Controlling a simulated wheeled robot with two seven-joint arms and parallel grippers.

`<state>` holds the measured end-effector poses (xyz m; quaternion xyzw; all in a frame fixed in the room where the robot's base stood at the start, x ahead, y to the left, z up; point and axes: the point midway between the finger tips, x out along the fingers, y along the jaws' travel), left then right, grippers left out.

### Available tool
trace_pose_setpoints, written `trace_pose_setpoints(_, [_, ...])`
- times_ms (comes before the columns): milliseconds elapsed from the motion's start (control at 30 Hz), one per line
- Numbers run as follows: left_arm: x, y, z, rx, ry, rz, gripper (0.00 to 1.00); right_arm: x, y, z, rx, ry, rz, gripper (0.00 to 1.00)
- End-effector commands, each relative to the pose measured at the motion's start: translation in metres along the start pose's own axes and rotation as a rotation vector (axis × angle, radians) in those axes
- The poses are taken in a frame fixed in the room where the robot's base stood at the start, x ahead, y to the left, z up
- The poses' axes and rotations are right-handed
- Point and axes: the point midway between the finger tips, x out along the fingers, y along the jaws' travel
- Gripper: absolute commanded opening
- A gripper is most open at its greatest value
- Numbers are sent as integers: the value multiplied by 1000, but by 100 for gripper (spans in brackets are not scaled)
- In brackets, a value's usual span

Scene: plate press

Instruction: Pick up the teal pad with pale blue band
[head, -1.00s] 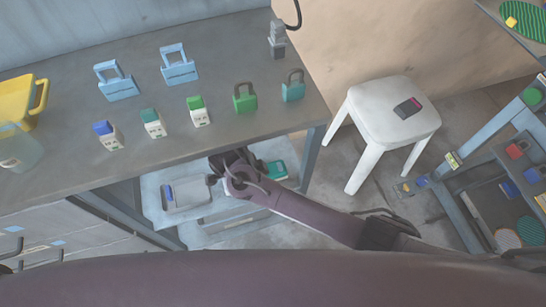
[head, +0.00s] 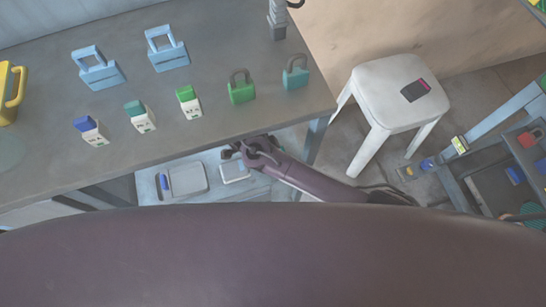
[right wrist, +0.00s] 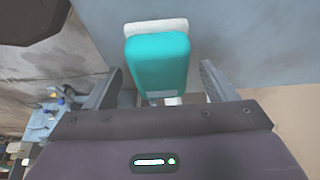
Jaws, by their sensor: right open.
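The teal pad (right wrist: 158,58) shows in the right wrist view, with a pale patch at its near end that may be the band. A white piece shows along its far edge. My right gripper (right wrist: 161,72) is open, its two fingers on either side of the pad with gaps visible. I cannot tell how deep the pad lies between them. In the head view my right gripper (head: 240,149) is at the front edge of the table, above a lower shelf; I cannot make out the pad there. My left gripper is not in view.
The grey table (head: 215,75) above holds padlocks, pale blue blocks with handles and small bottles. The lower shelf (head: 265,190) carries a grey tray (head: 188,180) and a white-rimmed tray (head: 235,170). A white stool (head: 375,85) stands to the right.

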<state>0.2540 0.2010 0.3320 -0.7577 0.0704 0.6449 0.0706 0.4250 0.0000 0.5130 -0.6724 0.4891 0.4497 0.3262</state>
Motion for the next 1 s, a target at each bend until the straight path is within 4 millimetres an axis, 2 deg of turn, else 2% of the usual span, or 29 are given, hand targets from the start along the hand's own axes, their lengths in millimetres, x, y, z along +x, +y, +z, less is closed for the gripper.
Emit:
trace_pose_setpoints(267, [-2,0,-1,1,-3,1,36,4,0,0,0,-1,-1,78])
trace_pose_setpoints(667, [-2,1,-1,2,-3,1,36,4,0,0,0,-1,-1,30])
trace_pose_setpoints(1000, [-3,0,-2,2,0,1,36,0,0,-1,0,-1,-2,29])
